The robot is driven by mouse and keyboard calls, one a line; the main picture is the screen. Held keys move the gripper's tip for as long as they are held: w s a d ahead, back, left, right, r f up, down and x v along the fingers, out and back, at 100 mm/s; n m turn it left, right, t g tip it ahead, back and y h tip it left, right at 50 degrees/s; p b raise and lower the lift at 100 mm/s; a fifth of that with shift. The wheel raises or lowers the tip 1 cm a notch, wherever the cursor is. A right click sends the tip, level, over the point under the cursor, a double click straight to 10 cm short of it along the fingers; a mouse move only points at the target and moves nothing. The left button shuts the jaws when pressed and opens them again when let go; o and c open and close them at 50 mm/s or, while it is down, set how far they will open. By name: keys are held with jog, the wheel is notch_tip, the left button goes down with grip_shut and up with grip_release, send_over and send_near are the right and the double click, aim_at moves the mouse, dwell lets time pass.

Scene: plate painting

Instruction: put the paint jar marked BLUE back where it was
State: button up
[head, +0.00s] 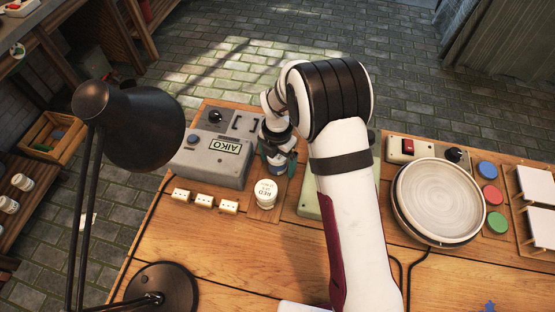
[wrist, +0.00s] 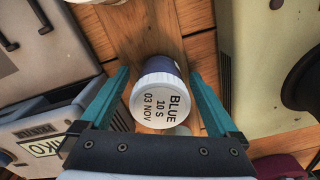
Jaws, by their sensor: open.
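The paint jar marked BLUE (wrist: 158,102) has a white lid reading "BLUE 10 S 03 NOV" and a dark blue side. In the wrist view it is between the two teal fingers of my gripper (wrist: 158,74), with a gap on each side. My gripper is open around it. In the head view my gripper (head: 278,160) points down over a wooden strip (head: 262,214) between two machines, and my wrist mostly hides the blue jar. A white-lidded jar marked RED (head: 266,192) stands on the near end of that strip.
A grey AIKO box (head: 211,160) stands close left of my gripper. A pale green machine (head: 308,203) is close right, partly behind my arm. Small white blocks (head: 204,200) lie in front of the box. A black lamp (head: 130,125) stands at left. A round plate (head: 438,197) is at right.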

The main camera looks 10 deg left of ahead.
notch_tip(320, 180, up, 12)
jog(key=shift+r, duration=0.25)
jog(key=s+d+r+m, duration=0.8)
jog(key=d+m, duration=0.2)
jog(key=m, duration=0.3)
jog(key=s+d+m+y, duration=0.1)
jog(key=s+d+m, duration=0.2)
jog(key=s+m, duration=0.6)
jog(key=s+d+m, duration=0.3)
jog(key=s+m, duration=0.6)
jog(key=m, duration=0.6)
jog(key=shift+d+r+y, duration=0.2)
jog(key=shift+d+y, duration=0.15)
jog(key=shift+y, duration=0.05)
